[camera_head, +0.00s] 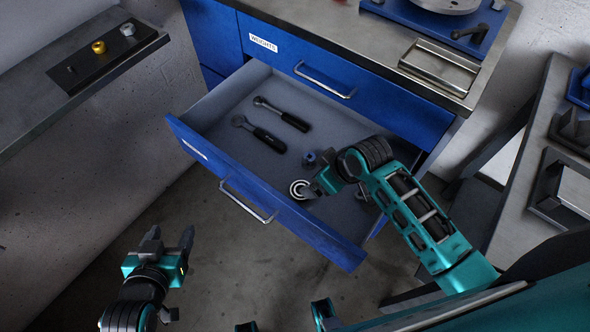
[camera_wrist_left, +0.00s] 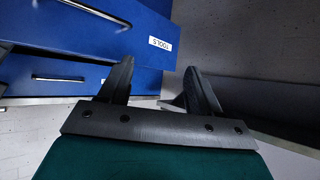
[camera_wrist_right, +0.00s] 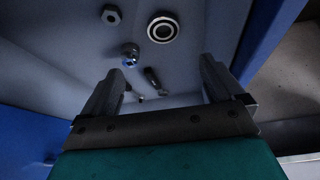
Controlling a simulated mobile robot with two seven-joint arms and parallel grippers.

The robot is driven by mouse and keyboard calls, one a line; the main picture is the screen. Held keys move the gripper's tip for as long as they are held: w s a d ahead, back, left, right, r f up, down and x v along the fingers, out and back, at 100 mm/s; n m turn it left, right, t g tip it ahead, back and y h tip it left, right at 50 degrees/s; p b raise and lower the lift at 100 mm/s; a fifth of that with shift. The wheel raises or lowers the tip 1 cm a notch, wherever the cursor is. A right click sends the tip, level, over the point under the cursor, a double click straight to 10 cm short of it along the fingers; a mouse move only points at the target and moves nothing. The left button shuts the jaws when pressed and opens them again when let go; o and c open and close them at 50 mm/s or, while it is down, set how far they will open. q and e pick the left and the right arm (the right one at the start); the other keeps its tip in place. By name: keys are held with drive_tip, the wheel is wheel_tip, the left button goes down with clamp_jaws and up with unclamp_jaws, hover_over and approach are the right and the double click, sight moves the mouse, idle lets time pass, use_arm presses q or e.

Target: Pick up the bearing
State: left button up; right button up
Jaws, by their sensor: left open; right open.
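The bearing (camera_head: 300,189) is a pale ring with a dark groove, lying flat in the open drawer near its front wall. In the right wrist view the bearing (camera_wrist_right: 163,29) lies beyond my open fingertips, with nothing between them. My right gripper (camera_head: 317,189) reaches into the drawer just right of the bearing; the wrist partly hides its fingers in the head view. It also shows open in the right wrist view (camera_wrist_right: 161,66). My left gripper (camera_head: 170,236) is open and empty, outside the drawer at lower left. It also shows in the left wrist view (camera_wrist_left: 158,68).
The open drawer (camera_head: 225,102) holds two dark-handled tools (camera_head: 268,125) at the back left. A nut (camera_wrist_right: 111,14) and a shiny bolt-like part (camera_wrist_right: 130,54) lie near the bearing. A dark tray (camera_head: 95,68) with small parts sits on the left bench. The drawer's left front floor is clear.

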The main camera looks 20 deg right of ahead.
drive_tip(key=shift+g, duration=0.4)
drive_tip(key=b+x, duration=0.2)
drive_tip(key=x, duration=0.4)
drive_tip(key=shift+w+a+f, duration=0.15)
drive_tip(key=shift+a+f, duration=0.05)
drive_tip(key=shift+f, duration=0.1)
drive_tip(key=b+x, duration=0.2)
drive_tip(key=x, duration=0.3)
drive_tip(key=shift+a+f, duration=0.1)
drive_tip(key=shift+f, duration=0.2)
drive_tip(key=shift+a+f+b, duration=0.1)
drive_tip(key=shift+f+b, duration=0.15)
drive_tip(key=shift+b, duration=0.05)
drive_tip(key=shift+w, duration=0.1)
drive_tip(key=c, duration=1)
drive_tip(key=shift+c, duration=1.4)
